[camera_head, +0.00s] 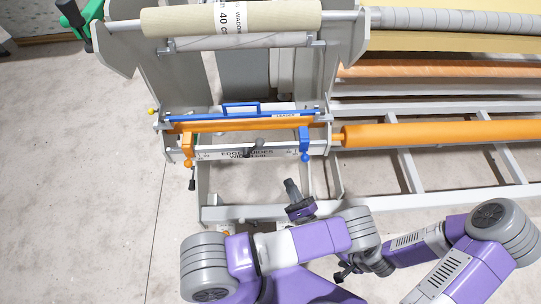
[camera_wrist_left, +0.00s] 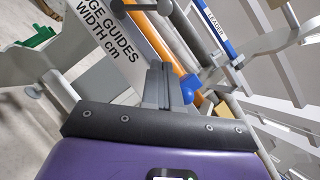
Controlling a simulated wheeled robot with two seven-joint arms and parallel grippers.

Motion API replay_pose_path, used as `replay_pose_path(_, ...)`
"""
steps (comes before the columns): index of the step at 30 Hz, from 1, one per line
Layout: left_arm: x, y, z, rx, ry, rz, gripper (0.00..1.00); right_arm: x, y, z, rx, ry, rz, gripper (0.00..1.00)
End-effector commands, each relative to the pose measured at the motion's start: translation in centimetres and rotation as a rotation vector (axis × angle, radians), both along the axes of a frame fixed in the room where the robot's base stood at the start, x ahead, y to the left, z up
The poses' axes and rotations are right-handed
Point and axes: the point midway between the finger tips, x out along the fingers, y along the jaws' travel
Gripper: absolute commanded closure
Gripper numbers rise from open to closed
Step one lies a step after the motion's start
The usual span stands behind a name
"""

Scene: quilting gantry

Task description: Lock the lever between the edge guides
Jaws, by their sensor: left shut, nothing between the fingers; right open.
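The dark lever (camera_head: 255,148) sits on the white label rail (camera_head: 225,154) between the orange edge guide (camera_head: 187,145) and the blue edge guide (camera_head: 305,145). In the left wrist view the lever (camera_wrist_left: 142,6) shows partly at the top edge, its knob sticking out over the rail. My left gripper (camera_head: 291,187) is shut and empty, in front of and below the rail, near the blue guide and apart from the lever. Its closed fingers also show in the left wrist view (camera_wrist_left: 156,84). My right gripper (camera_head: 344,273) is open, low in the view, away from the rail and partly hidden by my arms.
A blue bar with a handle (camera_head: 241,108) lies above the rail. A dark-tipped crank (camera_head: 192,184) hangs below the orange guide. A wadding roll (camera_head: 180,22) lies across the top. An orange roller (camera_head: 430,134) extends right. Floor at left is clear.

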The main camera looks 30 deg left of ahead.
Motion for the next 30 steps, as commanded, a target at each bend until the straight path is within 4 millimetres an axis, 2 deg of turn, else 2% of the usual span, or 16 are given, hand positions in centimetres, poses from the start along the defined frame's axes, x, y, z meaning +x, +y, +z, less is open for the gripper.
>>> replay_pose_path(7,1.2,1.9,1.0,-0.001,0.0,0.006,1.0,0.0,0.0,-0.1,0.0,0.0,0.0,0.42)
replay_pose_path(18,5.0,8.0,4.0,-0.001,0.0,0.008,1.0,0.0,0.0,-0.8,0.0,0.0,0.0,0.42)
replay_pose_path(24,4.4,9.7,6.0,-0.002,0.002,0.004,1.0,0.0,0.0,-0.8,0.0,0.0,0.0,0.42)
replay_pose_path(30,4.2,10.5,6.8,-0.001,0.002,0.003,1.0,0.0,0.0,-0.8,0.0,0.0,0.0,0.42)
